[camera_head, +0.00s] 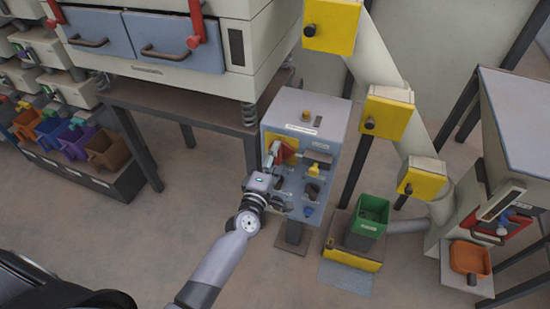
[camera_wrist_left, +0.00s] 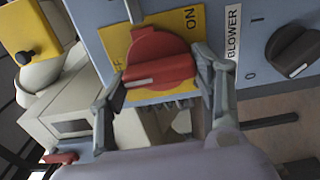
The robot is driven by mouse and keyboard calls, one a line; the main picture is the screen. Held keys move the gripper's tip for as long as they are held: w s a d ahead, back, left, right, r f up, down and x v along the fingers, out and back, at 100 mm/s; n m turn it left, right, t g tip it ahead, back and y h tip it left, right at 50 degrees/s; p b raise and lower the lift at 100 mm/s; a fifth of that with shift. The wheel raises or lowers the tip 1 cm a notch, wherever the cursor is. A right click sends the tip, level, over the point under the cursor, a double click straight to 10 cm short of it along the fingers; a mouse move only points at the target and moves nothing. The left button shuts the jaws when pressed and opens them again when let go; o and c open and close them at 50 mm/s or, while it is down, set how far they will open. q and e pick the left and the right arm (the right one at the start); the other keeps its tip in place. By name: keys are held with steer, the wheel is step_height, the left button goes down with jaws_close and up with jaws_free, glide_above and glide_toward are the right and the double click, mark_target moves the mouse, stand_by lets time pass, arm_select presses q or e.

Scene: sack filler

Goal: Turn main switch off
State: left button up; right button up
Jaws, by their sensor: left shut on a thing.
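The main switch is a red rotary knob (camera_wrist_left: 160,58) on a yellow plate (camera_wrist_left: 190,22), with the word ON at the upper right in the left wrist view. A white mark on its ridge lies toward the lower left, away from ON; lettering at the plate's left is mostly hidden. My left gripper (camera_wrist_left: 165,70) is shut on the red knob, one finger on each side. In the head view, my left gripper (camera_head: 272,158) reaches the front of the grey-blue control box (camera_head: 306,108), partly covering the knob (camera_head: 289,148). My right gripper is not in view.
A dark BLOWER knob (camera_wrist_left: 294,50) sits beside the yellow plate. Other controls fill the box front. A green bin (camera_head: 369,215) stands to the box's right, below a sloping pipe with yellow boxes (camera_head: 387,116). A large machine (camera_head: 170,40) stands at back left.

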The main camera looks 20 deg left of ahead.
arm_select(q)
steer(key=o, duration=1.2)
steer(key=shift+c, duration=0.2)
steer(key=s, duration=1.2)
steer(key=shift+a, duration=0.2)
